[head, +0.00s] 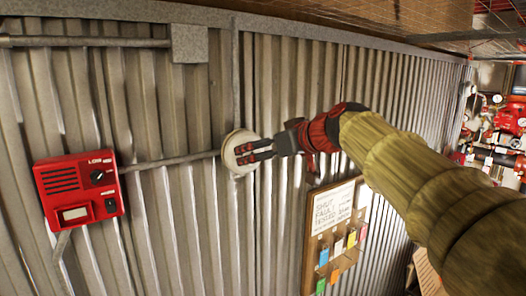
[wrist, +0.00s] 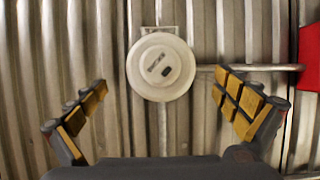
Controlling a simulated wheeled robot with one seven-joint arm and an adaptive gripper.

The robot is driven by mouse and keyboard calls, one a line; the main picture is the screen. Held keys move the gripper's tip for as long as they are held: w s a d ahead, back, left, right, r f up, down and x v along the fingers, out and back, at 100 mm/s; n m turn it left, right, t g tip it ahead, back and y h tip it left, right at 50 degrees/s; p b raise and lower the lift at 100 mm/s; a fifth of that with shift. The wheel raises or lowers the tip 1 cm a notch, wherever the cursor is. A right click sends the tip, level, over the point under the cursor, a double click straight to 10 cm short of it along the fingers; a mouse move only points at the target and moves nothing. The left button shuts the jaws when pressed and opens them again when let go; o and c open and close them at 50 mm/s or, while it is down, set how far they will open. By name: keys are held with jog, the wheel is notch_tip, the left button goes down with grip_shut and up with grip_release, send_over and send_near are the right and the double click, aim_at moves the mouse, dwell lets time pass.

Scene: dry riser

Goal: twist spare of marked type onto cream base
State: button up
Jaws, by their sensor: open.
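The cream base (head: 231,158) is a round, pale disc on the corrugated metal wall. It faces me in the wrist view (wrist: 145,78), with small dark marks at its middle. My gripper (head: 243,153) is in front of the base in the head view and hides part of its face. In the wrist view my gripper (wrist: 161,85) is open, with its yellow-padded fingers wide apart on either side below the disc. Nothing is between the fingers, and they look clear of the disc. I see no spare that I can make out in either view.
A red box (head: 78,188) with a knob is on the wall at left, joined to the base by a conduit (head: 170,162). A board (head: 310,247) with a handwritten note and coloured tags hangs below my arm. Red pipework (head: 510,115) stands far right.

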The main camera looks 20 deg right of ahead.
jog(key=shift+p+x, duration=1.35)
jog(key=shift+x, duration=2.6)
jog(key=shift+c, duration=1.1)
jog(key=c, duration=0.7)
jog(key=shift+c, duration=0.4)
jog(key=shift+r, duration=0.1)
jog(key=shift+d+m+y+b, duration=0.1)
jog(key=shift+m+y+b, duration=0.5)
jog(key=shift+m+b, duration=0.15)
jog(key=o, duration=1)
jog(key=shift+w, duration=0.1)
